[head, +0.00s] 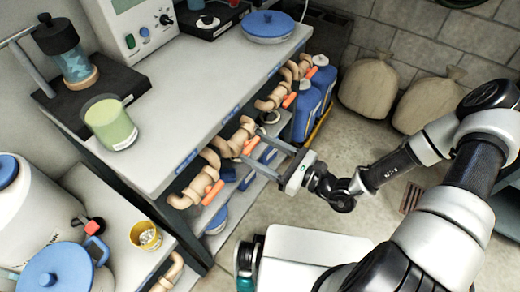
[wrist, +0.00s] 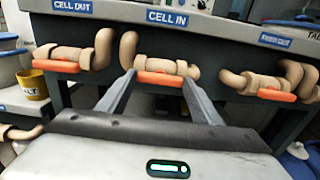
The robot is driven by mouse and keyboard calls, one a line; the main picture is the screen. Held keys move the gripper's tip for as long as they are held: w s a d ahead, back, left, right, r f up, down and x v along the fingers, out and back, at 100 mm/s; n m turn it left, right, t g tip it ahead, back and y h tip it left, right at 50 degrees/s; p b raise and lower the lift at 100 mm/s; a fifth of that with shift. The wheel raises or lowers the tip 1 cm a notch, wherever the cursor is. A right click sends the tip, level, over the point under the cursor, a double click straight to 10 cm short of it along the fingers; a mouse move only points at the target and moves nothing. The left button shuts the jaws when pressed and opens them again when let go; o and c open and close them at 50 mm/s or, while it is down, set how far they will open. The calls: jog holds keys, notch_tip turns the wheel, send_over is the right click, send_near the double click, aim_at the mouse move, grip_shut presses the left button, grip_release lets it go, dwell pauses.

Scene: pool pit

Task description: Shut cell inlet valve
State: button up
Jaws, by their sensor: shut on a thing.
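The cell inlet valve sits under the sign "CELL IN" (wrist: 167,18), on a beige pipe (wrist: 160,66) below the bench edge. Its orange lever (wrist: 160,79) lies roughly level, along the pipe, in the middle of the wrist view. My gripper (wrist: 158,82) is shut on this lever, with one finger at each end of it. In the head view my gripper (head: 251,149) reaches in from the right to the same orange lever (head: 251,145) under the bench. The fingertips partly hide the lever's ends.
Similar valves flank it: one under "CELL OUT" (wrist: 73,7) with an orange lever (wrist: 56,66), one under "FEED OUT" (wrist: 277,40) with its lever (wrist: 276,95). Blue containers (head: 310,105) stand at the bench's far end. Sacks (head: 368,88) rest by the wall.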

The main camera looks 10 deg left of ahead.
jog(key=shift+r, duration=0.1)
jog(key=m+p, duration=0.3)
jog(key=shift+m, duration=0.4)
jog(key=m+p, duration=0.2)
jog(key=m, duration=0.2)
jog(key=shift+m, duration=0.3)
jog(key=m+p, duration=0.1)
jog(key=m, duration=0.3)
jog(key=shift+p, duration=0.35)
jog(key=m, duration=0.5)
jog(key=shift+p, duration=0.35)
jog(key=shift+m, duration=0.4)
jog(key=o, duration=1.1)
jog(key=shift+c, duration=0.2)
